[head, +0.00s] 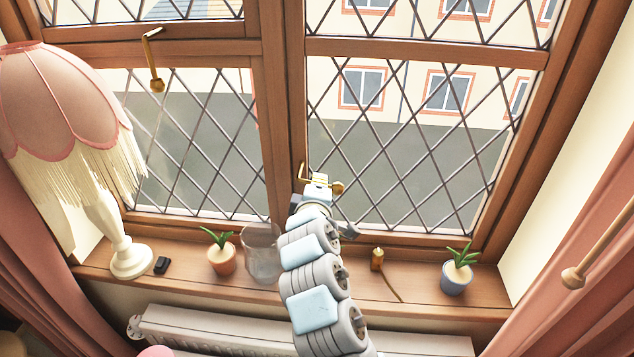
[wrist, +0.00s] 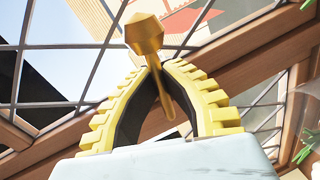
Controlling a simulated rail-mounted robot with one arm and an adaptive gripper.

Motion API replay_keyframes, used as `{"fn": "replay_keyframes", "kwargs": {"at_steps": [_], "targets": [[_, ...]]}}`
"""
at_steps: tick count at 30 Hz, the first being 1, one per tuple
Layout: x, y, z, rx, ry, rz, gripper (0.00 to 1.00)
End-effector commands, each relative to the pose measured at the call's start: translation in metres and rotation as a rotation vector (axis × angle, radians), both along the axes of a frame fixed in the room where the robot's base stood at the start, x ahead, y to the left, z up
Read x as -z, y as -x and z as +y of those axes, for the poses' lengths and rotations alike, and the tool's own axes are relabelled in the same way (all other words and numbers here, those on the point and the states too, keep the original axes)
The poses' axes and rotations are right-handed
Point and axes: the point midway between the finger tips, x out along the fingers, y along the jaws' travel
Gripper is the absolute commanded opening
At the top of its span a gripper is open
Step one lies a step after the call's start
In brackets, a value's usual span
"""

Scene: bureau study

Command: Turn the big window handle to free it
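The big window handle (head: 337,188) is brass and sits on the middle post at the lower part of the right casement. Its lever runs to the right, nearly level, with a knob at its end; my gripper covers its middle. My gripper (head: 319,181) is at the lever from the room side. In the wrist view the two yellow-ribbed fingers (wrist: 155,70) close together at their tips around the handle (wrist: 145,33). The faceted knob sticks out beyond the tips and the lever passes between them. The big casement looks closed in its frame.
A clear glass vase (head: 261,262), a terracotta pot plant (head: 221,260) and a blue pot plant (head: 457,278) stand on the sill. A fringed lamp (head: 66,105) is at left. A brass fitting (head: 377,260) is right of my arm. Another handle (head: 154,65) hangs upper left.

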Motion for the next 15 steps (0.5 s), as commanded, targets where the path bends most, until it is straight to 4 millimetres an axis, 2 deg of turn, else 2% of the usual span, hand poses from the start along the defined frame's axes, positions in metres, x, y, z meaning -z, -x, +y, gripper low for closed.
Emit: {"fn": "replay_keyframes", "kwargs": {"at_steps": [6,15], "targets": [[-0.0065,0.0,-0.0003,0.0,0.086,-0.002,0.0],[-0.0074,0.0,-0.0006,0.0,0.122,-0.002,0.0]]}}
